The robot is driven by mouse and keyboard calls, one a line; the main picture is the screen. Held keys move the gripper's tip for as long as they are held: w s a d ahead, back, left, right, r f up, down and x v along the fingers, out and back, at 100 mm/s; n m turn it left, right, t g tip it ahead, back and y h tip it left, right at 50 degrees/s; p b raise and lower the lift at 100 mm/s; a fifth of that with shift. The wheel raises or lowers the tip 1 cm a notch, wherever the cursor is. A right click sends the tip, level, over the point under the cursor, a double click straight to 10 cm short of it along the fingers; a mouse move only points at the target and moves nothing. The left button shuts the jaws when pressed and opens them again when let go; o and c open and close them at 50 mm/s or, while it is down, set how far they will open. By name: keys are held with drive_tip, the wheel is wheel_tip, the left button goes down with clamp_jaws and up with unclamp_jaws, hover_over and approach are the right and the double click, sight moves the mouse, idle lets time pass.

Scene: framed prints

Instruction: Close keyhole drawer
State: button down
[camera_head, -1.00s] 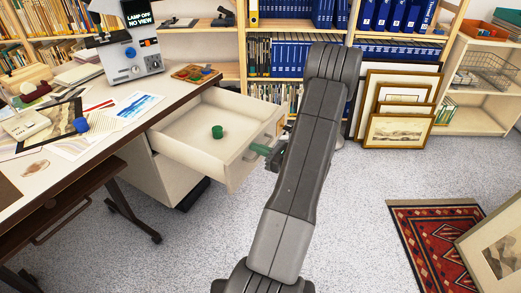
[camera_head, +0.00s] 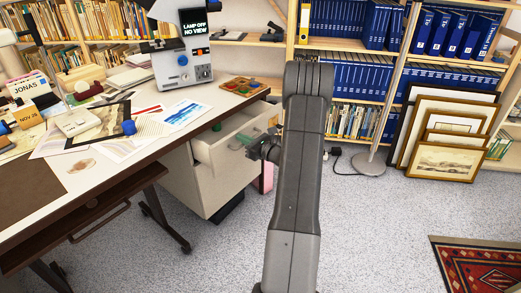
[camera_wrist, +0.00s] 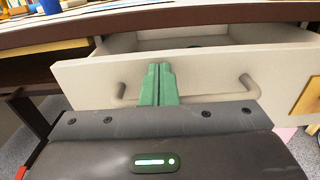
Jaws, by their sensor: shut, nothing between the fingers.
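The pale drawer (camera_head: 222,152) stands partly open under the desk top, with a strip of its inside showing. In the wrist view its front panel (camera_wrist: 210,75) faces me, with a grey bar handle (camera_wrist: 222,97) and a tan plate (camera_wrist: 309,98) at the right edge. My gripper (camera_head: 243,141) is at the drawer front. Its green fingers (camera_wrist: 158,78) are shut together, with nothing between them. A green object (camera_head: 217,127) lies inside the drawer.
The desk top (camera_head: 130,150) above holds papers, a grey lamp-box device (camera_head: 184,66) and a paint tray (camera_head: 243,87). A lamp stand base (camera_head: 369,164) and framed prints (camera_head: 440,160) stand to the right. The carpet (camera_head: 370,230) in front is open, with a red rug (camera_head: 480,268) at right.

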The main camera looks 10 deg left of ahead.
drive_tip(key=b+x, duration=0.1)
drive_tip(key=x, duration=1.1)
drive_tip(key=shift+w+a+b, duration=0.2)
drive_tip(key=shift+a+b, duration=0.05)
drive_tip(key=shift+b, duration=0.15)
drive_tip(key=shift+r, duration=0.2)
drive_tip(key=v, duration=1.4)
drive_tip(key=shift+s+f+p, duration=0.15)
drive_tip(key=shift+f+p, duration=0.1)
drive_tip(key=shift+p, duration=0.1)
drive_tip(key=x, duration=1.3)
drive_tip(key=shift+w+a+b, duration=0.2)
drive_tip(key=shift+b, duration=0.2)
